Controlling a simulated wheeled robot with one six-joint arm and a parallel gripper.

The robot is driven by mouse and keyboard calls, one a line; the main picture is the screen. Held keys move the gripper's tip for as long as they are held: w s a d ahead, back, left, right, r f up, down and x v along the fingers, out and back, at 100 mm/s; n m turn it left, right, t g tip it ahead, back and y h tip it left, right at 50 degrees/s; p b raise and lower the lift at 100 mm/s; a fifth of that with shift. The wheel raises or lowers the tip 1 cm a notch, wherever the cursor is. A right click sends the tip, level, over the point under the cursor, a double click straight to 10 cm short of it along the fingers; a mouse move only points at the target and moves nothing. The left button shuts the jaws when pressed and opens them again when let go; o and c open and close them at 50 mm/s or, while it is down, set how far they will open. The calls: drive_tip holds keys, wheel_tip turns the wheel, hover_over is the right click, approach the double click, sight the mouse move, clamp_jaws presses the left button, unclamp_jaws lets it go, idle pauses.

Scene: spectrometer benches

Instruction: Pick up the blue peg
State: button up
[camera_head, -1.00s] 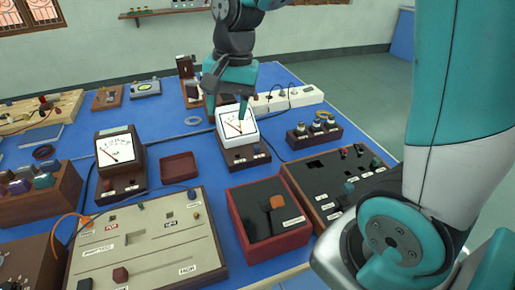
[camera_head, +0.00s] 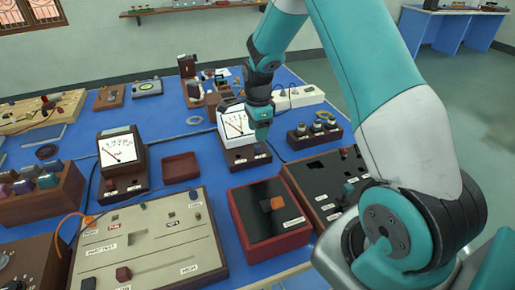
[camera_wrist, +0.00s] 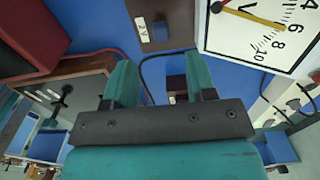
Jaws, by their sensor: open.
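My gripper (camera_head: 262,134) is open and points down in front of the white-faced voltmeter (camera_head: 235,122) in the head view. In the wrist view its two teal fingers (camera_wrist: 161,82) stand apart, with blue table and part of a dark brown block between them. No clear blue peg shows between the fingers. A brown wooden rack (camera_head: 58,203) at the far left holds several coloured pieces, among them a blue-teal one (camera_head: 47,181). A small blue-teal piece (camera_head: 348,188) also stands on the dark panel at the right. I cannot tell which is the blue peg.
A red-rimmed box (camera_head: 300,236) with an orange piece stands at the front middle, beside a large beige panel (camera_head: 150,232). A second meter (camera_head: 118,150) and an empty red tray (camera_head: 181,168) are to the left. Dark cables run over the blue table.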

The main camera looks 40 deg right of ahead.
sight(259, 146)
drive_tip(key=shift+d+f+p, duration=0.15)
drive_tip(key=shift+f+p, duration=0.6)
drive_tip(key=shift+f, duration=2.6)
clamp_jaws()
